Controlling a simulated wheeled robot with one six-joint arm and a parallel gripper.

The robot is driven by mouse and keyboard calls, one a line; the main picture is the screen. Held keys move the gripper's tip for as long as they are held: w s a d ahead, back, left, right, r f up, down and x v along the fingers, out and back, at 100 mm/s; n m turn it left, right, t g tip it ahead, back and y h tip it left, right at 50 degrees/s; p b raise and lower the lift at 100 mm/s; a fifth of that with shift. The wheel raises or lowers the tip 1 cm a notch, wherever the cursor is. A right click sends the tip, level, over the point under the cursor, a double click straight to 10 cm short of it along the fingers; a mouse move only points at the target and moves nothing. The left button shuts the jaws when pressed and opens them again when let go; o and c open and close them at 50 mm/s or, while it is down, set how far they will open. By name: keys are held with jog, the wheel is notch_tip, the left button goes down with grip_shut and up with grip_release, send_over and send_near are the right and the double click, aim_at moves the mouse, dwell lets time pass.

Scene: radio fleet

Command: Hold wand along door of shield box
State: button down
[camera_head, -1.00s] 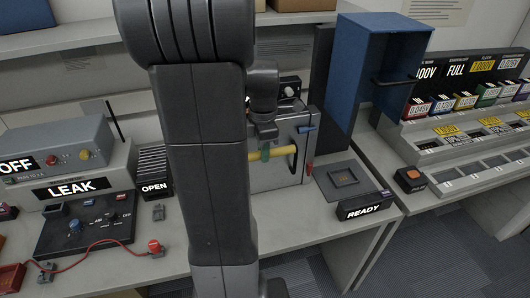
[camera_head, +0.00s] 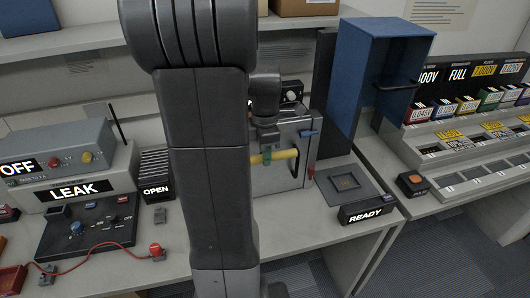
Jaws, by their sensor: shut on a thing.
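The shield box (camera_head: 285,168) is a grey metal box on the bench, partly hidden behind my arm. Its front face, which looks like the door, has a blue tab at the upper right and a red part at the lower right. The wand (camera_head: 284,155) is a yellow rod lying roughly level across that face. My gripper (camera_head: 266,154) is shut on the wand, with a green band at the grip. The wand's left end is hidden by my arm. I cannot tell whether the wand touches the door.
A READY sign (camera_head: 366,210) and a dark square pad (camera_head: 345,182) stand right of the box. A LEAK unit (camera_head: 78,190), an OPEN sign (camera_head: 155,188) and a control panel (camera_head: 92,226) with a red cable are at left. A blue open cabinet (camera_head: 372,75) rises behind right.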

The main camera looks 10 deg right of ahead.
jog(key=s+r+p, duration=0.1)
jog(key=s+r, duration=0.1)
jog(key=s, duration=0.6)
dwell(0.4)
jog(key=shift+d, duration=0.1)
dwell(0.4)
